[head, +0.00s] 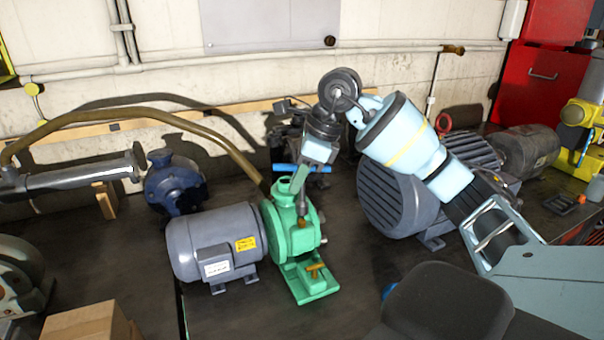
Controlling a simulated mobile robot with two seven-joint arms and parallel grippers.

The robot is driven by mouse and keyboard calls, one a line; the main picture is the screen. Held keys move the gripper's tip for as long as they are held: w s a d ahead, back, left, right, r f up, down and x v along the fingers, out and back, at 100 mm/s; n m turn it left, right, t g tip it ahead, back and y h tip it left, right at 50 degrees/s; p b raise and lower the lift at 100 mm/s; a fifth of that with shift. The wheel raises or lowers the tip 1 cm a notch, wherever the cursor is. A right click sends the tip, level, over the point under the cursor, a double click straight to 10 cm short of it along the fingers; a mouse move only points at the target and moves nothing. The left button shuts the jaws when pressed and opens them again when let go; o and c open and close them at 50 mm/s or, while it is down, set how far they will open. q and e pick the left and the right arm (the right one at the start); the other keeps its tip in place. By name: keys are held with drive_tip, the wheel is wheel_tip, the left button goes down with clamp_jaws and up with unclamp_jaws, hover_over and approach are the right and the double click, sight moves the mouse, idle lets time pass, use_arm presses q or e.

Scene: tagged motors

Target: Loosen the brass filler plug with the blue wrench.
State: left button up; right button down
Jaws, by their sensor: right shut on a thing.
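The blue wrench (284,168) shows as a blue bar lying level above the green pump (283,228). A grey shaft below it points down onto the pump's upper body. My right gripper (303,178) comes down from above and is shut on the wrench, hiding the bar's middle. A small brass-coloured spot, perhaps the filler plug (303,223), shows at the shaft's lower end. I cannot tell if the wrench is seated on it. A second brass piece (316,268), T-shaped, sits low at the pump's base. My left gripper is not in view.
A grey motor (213,243) adjoins the pump on its left. A blue pump (173,182) and a tan hose (130,113) are behind it. A large finned motor (395,208) stands to the right, under my right arm. A cardboard box (88,322) is at front left.

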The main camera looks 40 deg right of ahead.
sight(301, 189)
drive_tip(key=m+h+p, duration=0.1)
drive_tip(key=m, duration=0.2)
drive_tip(key=shift+r+t, duration=0.15)
drive_tip(key=shift+t, duration=0.25)
drive_tip(key=shift+w+d+f+m+h, duration=0.1)
drive_tip(key=shift+f+m+h, duration=0.1)
drive_tip(key=shift+m, duration=0.35)
drive_tip(key=shift+f+m+h, duration=0.1)
drive_tip(key=shift+m+h, duration=0.1)
drive_tip(key=shift+m, duration=0.35)
drive_tip(key=shift+f+m+t+h, duration=0.15)
drive_tip(key=shift+m+t+h, duration=0.2)
drive_tip(key=shift+m, duration=0.75)
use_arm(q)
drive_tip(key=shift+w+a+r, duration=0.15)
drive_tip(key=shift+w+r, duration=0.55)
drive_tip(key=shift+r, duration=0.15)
use_arm(e)
drive_tip(key=m, duration=0.1)
drive_tip(key=m+h, duration=0.1)
drive_tip(key=m, duration=0.1)
drive_tip(key=m+h, duration=0.1)
drive_tip(key=m, duration=0.1)
drive_tip(key=shift+d+f, duration=0.25)
drive_tip(key=shift+f, duration=0.1)
